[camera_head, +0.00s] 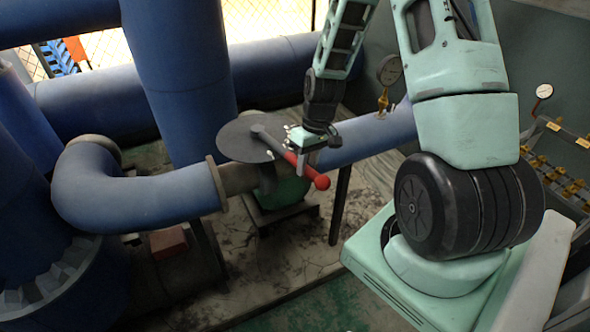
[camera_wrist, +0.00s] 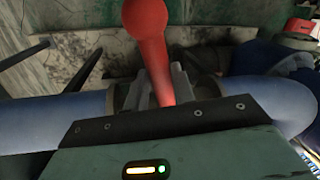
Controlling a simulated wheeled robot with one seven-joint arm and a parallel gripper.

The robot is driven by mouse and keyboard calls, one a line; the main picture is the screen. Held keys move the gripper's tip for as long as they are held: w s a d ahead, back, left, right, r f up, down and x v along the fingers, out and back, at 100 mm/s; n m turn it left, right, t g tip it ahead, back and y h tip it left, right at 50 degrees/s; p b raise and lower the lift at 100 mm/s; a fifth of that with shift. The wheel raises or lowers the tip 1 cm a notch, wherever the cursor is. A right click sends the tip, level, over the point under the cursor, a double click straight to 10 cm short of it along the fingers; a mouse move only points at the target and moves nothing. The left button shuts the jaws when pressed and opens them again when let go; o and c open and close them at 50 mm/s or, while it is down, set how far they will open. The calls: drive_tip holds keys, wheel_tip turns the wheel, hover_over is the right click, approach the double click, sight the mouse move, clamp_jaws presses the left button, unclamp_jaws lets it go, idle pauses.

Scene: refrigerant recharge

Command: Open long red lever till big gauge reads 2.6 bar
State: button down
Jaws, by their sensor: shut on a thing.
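The long red lever (camera_head: 321,182) ends in a round knob and sits on a valve on the blue pipe, beside a dark round plate (camera_head: 240,138). My gripper (camera_head: 303,163) reaches down from above and is shut on the lever, a little inward from the knob. In the wrist view the lever (camera_wrist: 148,35) runs between the grey fingers (camera_wrist: 170,88), its knob sticking out beyond them. A large round gauge (camera_head: 389,69) stands on a brass fitting on the pipe, right of my gripper. Its needle and numbers are too small to read.
A smaller gauge (camera_head: 544,91) is at the far right above a rack of brass fittings (camera_head: 560,182). Thick blue pipes (camera_head: 140,198) fill the left and back. A dark post (camera_head: 340,205) stands under the pipe. Stained floor (camera_head: 275,268) lies open in front.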

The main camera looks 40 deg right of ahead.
drive_tip(key=w+d+n, duration=0.1)
drive_tip(key=d+n, duration=0.2)
drive_tip(key=d, duration=0.3)
drive_tip(key=w+d+n+g+p, duration=0.1)
drive_tip(key=w+d+n, duration=0.1)
drive_tip(key=d, duration=0.4)
drive_tip(key=shift+n, duration=0.6)
drive_tip(key=c, duration=1.2)
unclamp_jaws()
drive_tip(key=shift+o, duration=0.2)
drive_tip(key=b+v, duration=0.4)
drive_tip(key=v, duration=1.3)
drive_tip(key=shift+a+r, duration=0.15)
drive_tip(key=shift+r, duration=0.1)
